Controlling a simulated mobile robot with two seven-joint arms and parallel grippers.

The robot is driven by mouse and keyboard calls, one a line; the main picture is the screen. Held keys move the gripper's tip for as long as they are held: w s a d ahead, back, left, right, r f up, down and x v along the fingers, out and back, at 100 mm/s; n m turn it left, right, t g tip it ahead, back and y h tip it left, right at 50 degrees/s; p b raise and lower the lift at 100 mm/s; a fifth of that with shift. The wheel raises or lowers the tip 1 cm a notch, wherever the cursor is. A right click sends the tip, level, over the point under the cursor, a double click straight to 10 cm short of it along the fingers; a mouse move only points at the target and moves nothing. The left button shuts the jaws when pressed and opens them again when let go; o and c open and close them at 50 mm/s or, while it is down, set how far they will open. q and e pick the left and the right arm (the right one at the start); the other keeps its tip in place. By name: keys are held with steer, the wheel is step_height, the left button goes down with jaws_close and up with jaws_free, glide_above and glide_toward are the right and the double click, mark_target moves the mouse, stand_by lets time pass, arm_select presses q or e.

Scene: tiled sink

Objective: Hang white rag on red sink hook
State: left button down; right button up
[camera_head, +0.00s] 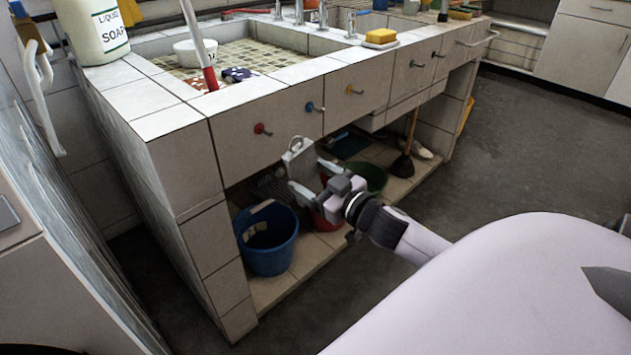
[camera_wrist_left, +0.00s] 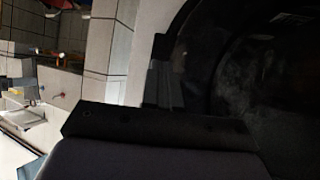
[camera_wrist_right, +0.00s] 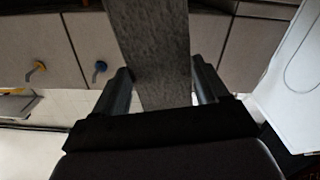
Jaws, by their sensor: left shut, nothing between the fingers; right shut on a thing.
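The white rag (camera_head: 299,152), with a small loop at its top, is held in my right gripper (camera_head: 314,179) below the front of the sink. The gripper's fingers are shut on it. In the right wrist view the rag is a grey, shaded strip (camera_wrist_right: 155,50) between the fingers. The red hook (camera_head: 262,129) is on the sink's front panel, up and left of the rag; the rag is apart from it. In the right wrist view I cannot see the red hook. My left gripper (camera_wrist_left: 165,85) shows only in its own wrist view, dark, shut and empty.
A blue hook (camera_head: 310,107) and a yellow hook (camera_head: 352,89) are right of the red one. Below the sink are a blue bucket (camera_head: 268,240), a green basin (camera_head: 373,178) and a broom (camera_head: 403,165). A soap bottle (camera_head: 92,30) stands on the sink's left corner.

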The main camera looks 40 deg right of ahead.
mark_target(307, 176)
steer(key=shift+w+a+f+b, duration=0.15)
steer(key=shift+w+b, duration=0.55)
steer(key=shift+w, duration=0.9)
steer(key=shift+w+f+b, duration=0.1)
steer(key=shift+w+b, duration=0.2)
steer(key=shift+w, duration=0.5)
arm_select(q)
steer(key=shift+w+d+h+b, duration=0.3)
steer(key=shift+d+b, duration=0.05)
steer(key=shift+d, duration=0.35)
steer(key=shift+w+d+h+b, duration=0.25)
steer(key=shift+d+h+b, duration=0.1)
steer(key=shift+d, duration=0.3)
arm_select(e)
steer(key=shift+w+a+f, duration=0.1)
steer(key=shift+w+f, duration=0.1)
steer(key=shift+w, duration=0.45)
steer(key=shift+w+a+f, duration=0.1)
steer(key=shift+w+f, duration=0.15)
steer(key=shift+w, duration=0.35)
steer(key=shift+w+f, duration=0.2)
steer(key=shift+w, duration=0.45)
steer(key=o, duration=1.1)
arm_select(q)
steer(key=shift+a, duration=0.1)
arm_select(e)
steer(key=shift+s, duration=0.15)
